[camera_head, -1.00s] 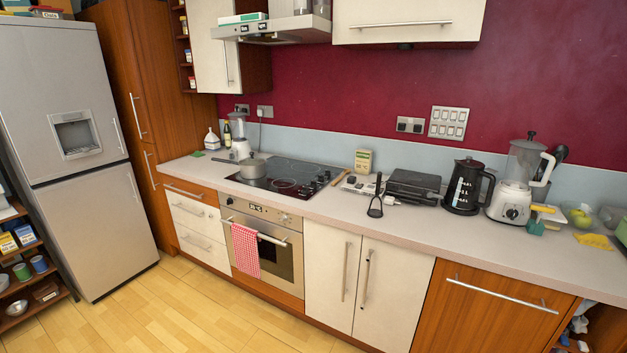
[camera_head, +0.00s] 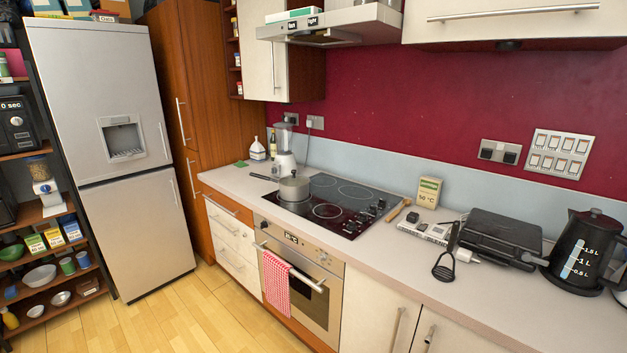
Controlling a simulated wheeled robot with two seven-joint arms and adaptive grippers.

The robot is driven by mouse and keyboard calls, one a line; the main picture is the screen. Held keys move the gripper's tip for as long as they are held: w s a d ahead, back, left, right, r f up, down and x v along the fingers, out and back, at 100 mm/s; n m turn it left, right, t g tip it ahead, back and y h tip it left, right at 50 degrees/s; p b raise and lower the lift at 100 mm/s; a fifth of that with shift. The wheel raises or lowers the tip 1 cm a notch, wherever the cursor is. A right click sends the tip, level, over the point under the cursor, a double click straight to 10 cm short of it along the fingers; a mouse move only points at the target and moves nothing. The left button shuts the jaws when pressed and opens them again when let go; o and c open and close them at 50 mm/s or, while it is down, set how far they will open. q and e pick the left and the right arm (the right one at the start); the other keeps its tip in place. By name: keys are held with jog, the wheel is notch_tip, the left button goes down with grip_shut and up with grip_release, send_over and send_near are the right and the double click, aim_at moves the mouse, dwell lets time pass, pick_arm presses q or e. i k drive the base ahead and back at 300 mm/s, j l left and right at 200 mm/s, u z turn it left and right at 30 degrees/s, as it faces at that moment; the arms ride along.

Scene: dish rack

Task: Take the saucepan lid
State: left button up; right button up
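A grey saucepan (camera_head: 294,188) stands on the left front part of the black hob (camera_head: 331,211). Its handle points left. A lid (camera_head: 294,180) seems to lie on top of the saucepan, but it is too small to tell clearly. Neither of my grippers is in view.
The fridge (camera_head: 121,230) stands at the left beside a shelf unit (camera_head: 62,316). A blender (camera_head: 285,160) stands behind the saucepan. A wooden spoon (camera_head: 399,209), a black masher (camera_head: 445,263) and a kettle (camera_head: 581,250) are farther right. The floor (camera_head: 205,315) in front is clear.

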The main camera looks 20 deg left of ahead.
aim_at(294, 180)
jog(key=i, duration=1.05)
jog(key=u, duration=0.2)
